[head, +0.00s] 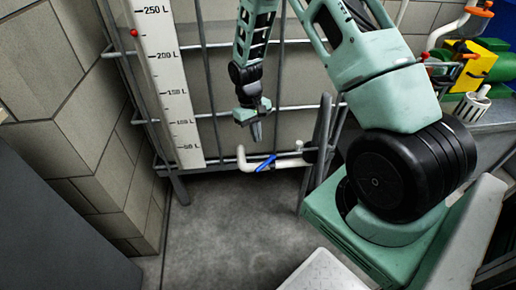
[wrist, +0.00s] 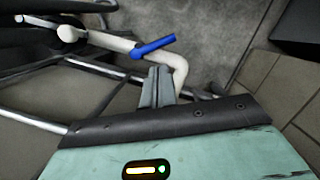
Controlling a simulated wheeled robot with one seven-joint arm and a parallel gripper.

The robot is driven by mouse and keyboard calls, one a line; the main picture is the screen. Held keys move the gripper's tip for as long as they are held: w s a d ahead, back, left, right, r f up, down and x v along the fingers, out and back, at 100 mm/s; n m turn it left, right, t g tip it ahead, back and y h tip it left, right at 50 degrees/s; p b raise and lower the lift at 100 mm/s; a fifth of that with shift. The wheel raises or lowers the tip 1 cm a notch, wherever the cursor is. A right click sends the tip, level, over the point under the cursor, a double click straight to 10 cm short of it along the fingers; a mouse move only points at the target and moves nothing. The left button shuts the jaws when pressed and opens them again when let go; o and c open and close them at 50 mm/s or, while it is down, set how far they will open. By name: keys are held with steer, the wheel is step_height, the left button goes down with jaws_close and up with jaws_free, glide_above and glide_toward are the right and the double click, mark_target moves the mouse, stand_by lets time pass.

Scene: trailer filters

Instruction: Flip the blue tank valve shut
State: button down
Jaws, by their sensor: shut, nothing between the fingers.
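The blue valve handle (head: 266,163) sits on a white pipe (head: 288,162) low on the front of the caged tank (head: 234,132). In the head view the handle is tilted, its lower-left end out from the pipe. In the wrist view the blue handle (wrist: 153,46) lies across the white pipe (wrist: 112,42), angled to it. My gripper (head: 256,139) points down, just above and left of the handle. It also shows in the wrist view (wrist: 159,72), with its fingers together and empty. The fingertips look close to the pipe's bend; I cannot tell whether they touch.
A white level scale (head: 165,85) with a red marker (head: 134,33) stands left of the tank. Metal cage bars run around the tank. A block wall (head: 105,140) is at left. The grey floor (head: 225,230) in front is clear. Yellow and green equipment (head: 470,68) stands at right.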

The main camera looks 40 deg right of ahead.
mark_target(265, 164)
steer(key=f, duration=0.3)
steer(key=f+n+b, duration=0.1)
steer(key=f, duration=0.2)
steer(key=s+f+n+b, duration=0.1)
steer(key=f, duration=0.2)
steer(key=shift+a+f, duration=0.15)
steer(key=shift+f, duration=0.2)
